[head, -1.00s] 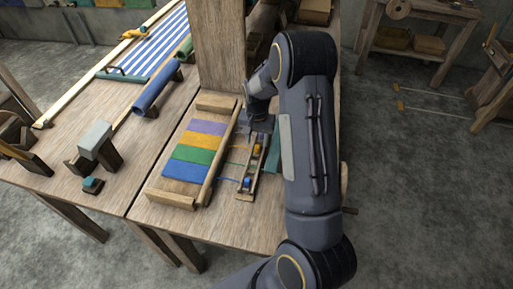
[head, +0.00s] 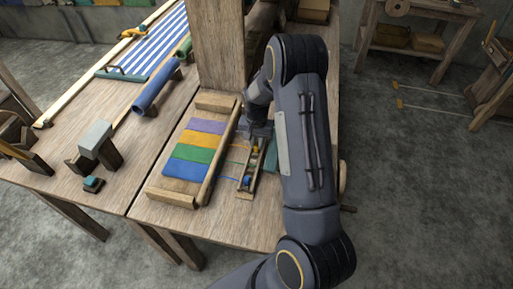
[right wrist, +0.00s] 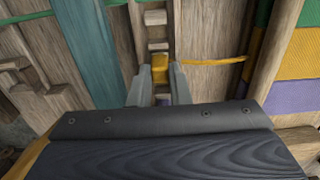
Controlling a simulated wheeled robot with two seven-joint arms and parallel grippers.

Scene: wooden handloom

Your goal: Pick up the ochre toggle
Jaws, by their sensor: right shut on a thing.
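The ochre toggle (right wrist: 159,68) shows between the two grey fingertips of my right gripper (right wrist: 158,82) in the right wrist view. The gripper is shut on it. An ochre cord (right wrist: 212,62) runs from the toggle toward the woven cloth. In the head view the right gripper (head: 258,133) is over the narrow wooden rack (head: 243,188), and the toggle (head: 255,150) is partly hidden. I cannot tell whether the toggle is clear of the rack. My left gripper is not in view.
The striped cloth frame (head: 206,187) lies left of the rack. A blue toggle (head: 246,180) sits nearer in the rack. A tall wooden post (head: 218,45) stands behind the gripper. The table's near strip (head: 228,225) is bare.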

